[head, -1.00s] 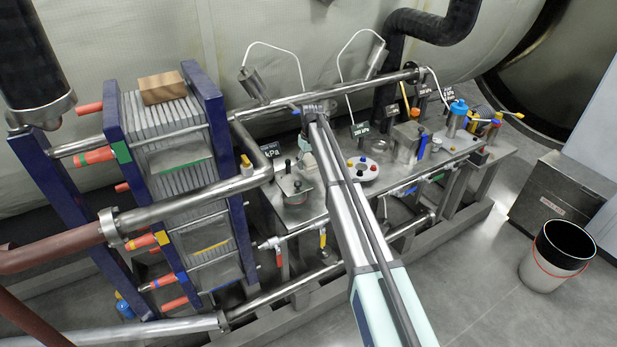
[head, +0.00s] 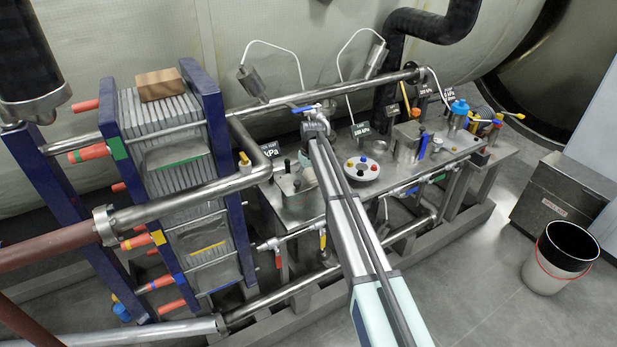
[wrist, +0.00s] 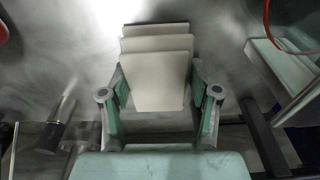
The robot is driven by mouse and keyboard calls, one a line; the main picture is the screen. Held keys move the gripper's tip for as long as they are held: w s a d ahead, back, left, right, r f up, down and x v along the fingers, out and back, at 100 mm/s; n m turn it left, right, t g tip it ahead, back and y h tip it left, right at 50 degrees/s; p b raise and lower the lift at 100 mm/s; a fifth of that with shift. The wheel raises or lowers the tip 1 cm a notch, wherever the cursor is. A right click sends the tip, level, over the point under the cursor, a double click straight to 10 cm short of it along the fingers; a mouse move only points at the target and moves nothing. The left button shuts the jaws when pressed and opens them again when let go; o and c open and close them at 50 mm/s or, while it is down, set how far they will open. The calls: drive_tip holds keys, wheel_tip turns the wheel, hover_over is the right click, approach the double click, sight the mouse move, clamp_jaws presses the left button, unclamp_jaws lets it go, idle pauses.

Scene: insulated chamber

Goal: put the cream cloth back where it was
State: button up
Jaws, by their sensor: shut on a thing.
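The cream cloth (wrist: 157,82) shows in the wrist view as a folded stack of flat layers, between the two fingers of my gripper (wrist: 158,98). The gripper is shut on it, with a green-padded finger at each side. Grey metal surface shows behind the cloth. In the head view my arm's end is over the left part of the steel bench (head: 325,205), and my own links hide most of the gripper. I cannot make out the cloth clearly there.
A white round holder with coloured knobs (head: 361,168) stands just right of my arm. A steel box with a black knob (head: 297,190) is to its left. A plate stack with blue end frames (head: 208,110) stands further left. A pipe (head: 340,88) runs behind the bench.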

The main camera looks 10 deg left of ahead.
sight(310, 177)
drive_tip(key=o, duration=1.1)
drive_tip(key=shift+f, duration=0.1)
drive_tip(key=r+b, duration=0.1)
drive_tip(key=r, duration=0.3)
drive_tip(key=r+b, duration=0.1)
drive_tip(key=r, duration=0.3)
drive_tip(key=s+r+b, duration=0.1)
drive_tip(key=r, duration=0.3)
drive_tip(key=shift+s+d+r, duration=0.1)
drive_tip(key=shift+d, duration=0.3)
